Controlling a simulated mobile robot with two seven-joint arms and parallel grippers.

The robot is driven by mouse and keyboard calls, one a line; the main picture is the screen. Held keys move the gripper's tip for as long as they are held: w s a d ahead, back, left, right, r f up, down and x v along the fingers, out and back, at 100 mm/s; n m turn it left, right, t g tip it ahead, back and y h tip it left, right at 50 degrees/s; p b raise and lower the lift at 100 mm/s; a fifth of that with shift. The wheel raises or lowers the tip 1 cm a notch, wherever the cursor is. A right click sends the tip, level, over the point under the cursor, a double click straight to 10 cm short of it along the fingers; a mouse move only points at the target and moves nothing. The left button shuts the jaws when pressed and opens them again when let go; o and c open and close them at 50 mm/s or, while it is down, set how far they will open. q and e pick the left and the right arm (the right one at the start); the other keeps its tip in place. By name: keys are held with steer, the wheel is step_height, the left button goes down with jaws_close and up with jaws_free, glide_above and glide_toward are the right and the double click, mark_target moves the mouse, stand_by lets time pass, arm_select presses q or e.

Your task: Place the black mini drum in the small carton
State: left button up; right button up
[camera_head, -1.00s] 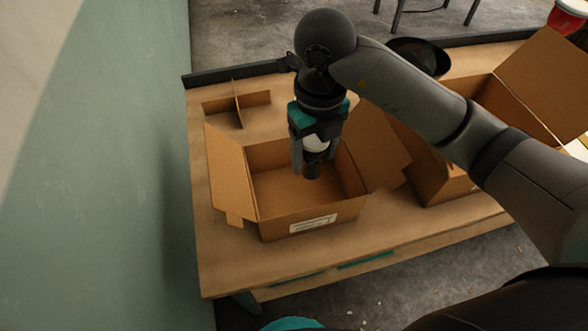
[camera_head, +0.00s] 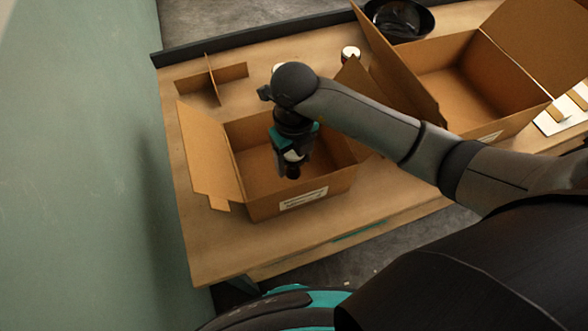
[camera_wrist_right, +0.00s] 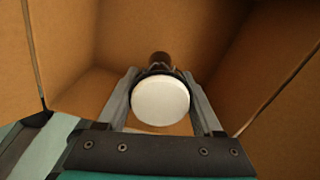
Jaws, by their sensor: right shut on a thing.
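The black mini drum (camera_head: 292,172) has a round white head, which faces the camera in the right wrist view (camera_wrist_right: 160,102). My right gripper (camera_head: 294,164) is shut on it, with one finger on each side. The gripper points down into the small open carton (camera_head: 290,203), the left one of two on the table, with a white label on its front. The drum is inside the carton's opening; whether it touches the floor I cannot tell. My left gripper is not in view.
A larger open carton (camera_head: 455,85) stands to the right. A black bowl (camera_head: 398,20) and a white-topped object (camera_head: 350,54) are behind. A cardboard divider (camera_head: 211,80) lies back left. The small carton's flap (camera_head: 209,150) leans outward near the green wall (camera_head: 85,150).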

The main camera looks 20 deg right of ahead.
mark_target(294, 170)
step_height(294, 170, down, 5)
steer(key=shift+r+b, duration=0.2)
steer(key=shift+b, duration=0.2)
steer(key=shift+f, duration=0.15)
steer(key=o, duration=1.4)
steer(key=shift+r, duration=0.2)
steer(key=shift+w+r, duration=0.1)
steer(key=shift+r, duration=0.25)
step_height(294, 170, up, 11)
steer(key=shift+r+p, duration=0.2)
steer(key=shift+p, duration=0.75)
